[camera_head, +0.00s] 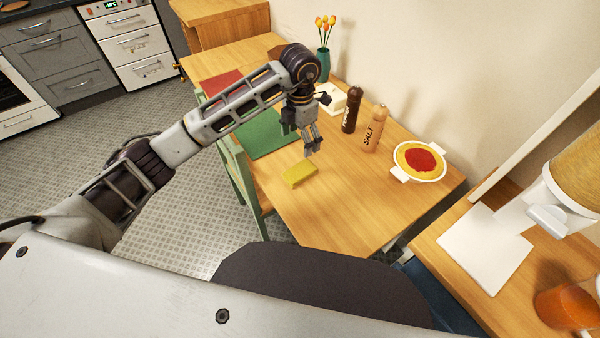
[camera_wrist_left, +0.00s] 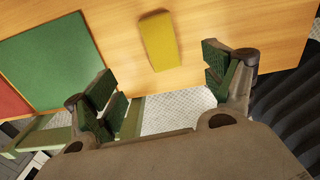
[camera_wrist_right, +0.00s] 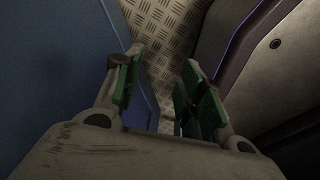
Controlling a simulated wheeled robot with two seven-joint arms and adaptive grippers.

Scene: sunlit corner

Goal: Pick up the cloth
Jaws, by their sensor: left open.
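The cloth (camera_head: 300,174) is a small folded yellow piece lying flat on the wooden table, near its front edge. It also shows in the left wrist view (camera_wrist_left: 159,41), ahead of and between the fingers. My left gripper (camera_head: 313,150) is open and empty, above the table and a little behind and right of the cloth, not touching it. Its fingers show spread apart in the left wrist view (camera_wrist_left: 168,95). My right gripper (camera_wrist_right: 160,95) shows only in its own wrist view, with its fingers apart and nothing between them, low beside a blue surface.
A green mat (camera_head: 272,138) lies left of the cloth. A pepper mill (camera_head: 352,110), a salt mill (camera_head: 375,130) and a white dish (camera_head: 420,160) stand behind and right. A green chair (camera_head: 238,175) is at the table's left edge. The table's front right is clear.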

